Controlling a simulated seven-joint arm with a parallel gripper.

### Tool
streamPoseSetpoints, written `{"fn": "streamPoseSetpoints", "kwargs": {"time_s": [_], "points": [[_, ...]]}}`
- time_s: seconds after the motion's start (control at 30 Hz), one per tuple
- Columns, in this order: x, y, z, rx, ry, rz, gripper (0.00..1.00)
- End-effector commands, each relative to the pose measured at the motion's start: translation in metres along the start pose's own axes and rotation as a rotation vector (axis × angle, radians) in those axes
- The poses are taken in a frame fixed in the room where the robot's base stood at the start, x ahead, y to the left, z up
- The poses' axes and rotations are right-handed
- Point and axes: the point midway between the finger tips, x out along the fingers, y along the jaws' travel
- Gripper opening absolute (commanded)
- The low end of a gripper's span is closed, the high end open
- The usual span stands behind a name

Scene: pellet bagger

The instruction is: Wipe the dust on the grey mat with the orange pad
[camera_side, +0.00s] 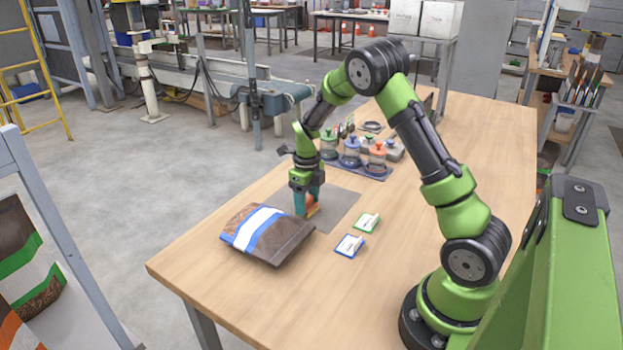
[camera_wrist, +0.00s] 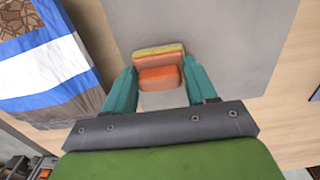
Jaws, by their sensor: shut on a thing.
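The orange pad (camera_wrist: 160,77) is between the two teal fingers of my gripper (camera_wrist: 158,88) in the wrist view, with a yellow layer along its far edge. In the side view my gripper (camera_side: 307,205) is shut on the pad (camera_side: 312,210), low over the grey mat (camera_side: 338,208), by the mat's edge nearest the bag. I cannot tell whether the pad touches the mat. The mat also fills the upper middle of the wrist view (camera_wrist: 225,35). No dust can be made out on the visible mat.
A pellet bag (camera_side: 267,234) with a white and blue band lies close left of my gripper. The table's front is clear.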

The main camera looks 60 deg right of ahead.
Motion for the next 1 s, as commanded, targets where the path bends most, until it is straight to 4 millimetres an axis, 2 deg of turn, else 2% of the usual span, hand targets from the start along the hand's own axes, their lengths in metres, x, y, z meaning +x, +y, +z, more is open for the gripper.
{"fn": "streamPoseSetpoints", "kwargs": {"time_s": [0.07, 0.17, 0.6, 0.8, 1.0], "points": [[-0.003, 0.003, 0.0, 0.0, 0.0, 0.0, 0.28], [-0.026, 0.002, 0.001, 0.0, -0.007, -0.002, 0.28], [-0.063, 0.002, 0.0, 0.0, -0.003, -0.002, 0.28], [-0.078, 0.002, 0.0, 0.0, -0.002, -0.001, 0.28], [-0.083, 0.002, 0.0, 0.001, 0.0, 0.0, 0.28]]}}
